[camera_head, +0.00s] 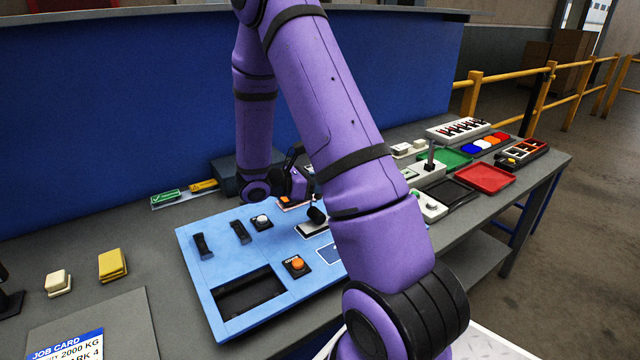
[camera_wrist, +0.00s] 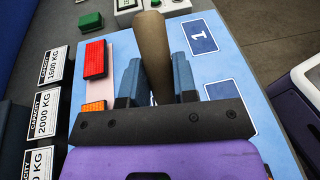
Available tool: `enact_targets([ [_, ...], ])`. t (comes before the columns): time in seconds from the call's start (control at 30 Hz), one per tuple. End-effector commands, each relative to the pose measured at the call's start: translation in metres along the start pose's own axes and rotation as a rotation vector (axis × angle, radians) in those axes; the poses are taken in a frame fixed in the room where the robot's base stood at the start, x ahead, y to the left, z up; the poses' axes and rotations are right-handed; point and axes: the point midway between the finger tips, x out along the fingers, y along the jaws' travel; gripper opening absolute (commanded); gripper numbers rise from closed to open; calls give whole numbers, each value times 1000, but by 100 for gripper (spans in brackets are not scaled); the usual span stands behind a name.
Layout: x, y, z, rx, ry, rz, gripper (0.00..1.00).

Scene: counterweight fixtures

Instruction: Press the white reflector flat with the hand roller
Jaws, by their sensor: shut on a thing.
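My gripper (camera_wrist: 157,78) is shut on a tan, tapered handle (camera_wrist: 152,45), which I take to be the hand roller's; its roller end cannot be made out. In the wrist view the handle stands between the two blue-grey fingers, above a light blue panel (camera_wrist: 228,68). A pale pink strip beside the fingers carries a red reflector (camera_wrist: 95,58) and an orange reflector (camera_wrist: 93,107). I cannot pick out a white reflector in either view. In the head view my gripper (camera_head: 297,185) is at the panel's far edge, partly hidden by my arm.
Capacity labels (camera_wrist: 46,119) lie left of the panel. The panel also carries black clips, an orange button (camera_head: 297,263) and an open recess (camera_head: 248,294). Yellow (camera_head: 112,264) and cream blocks (camera_head: 58,282) stand at left. A red tray (camera_head: 485,178) is at right.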

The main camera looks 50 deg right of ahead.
Motion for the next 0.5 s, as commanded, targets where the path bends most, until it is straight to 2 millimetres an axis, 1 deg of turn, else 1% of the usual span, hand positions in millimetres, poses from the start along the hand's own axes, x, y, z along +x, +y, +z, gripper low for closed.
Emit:
enact_targets([
  [0.17, 2, 0, 0, 0, 0, 0, 3],
  [0.5, 15, 2, 4, 0, -1, -1, 3],
])
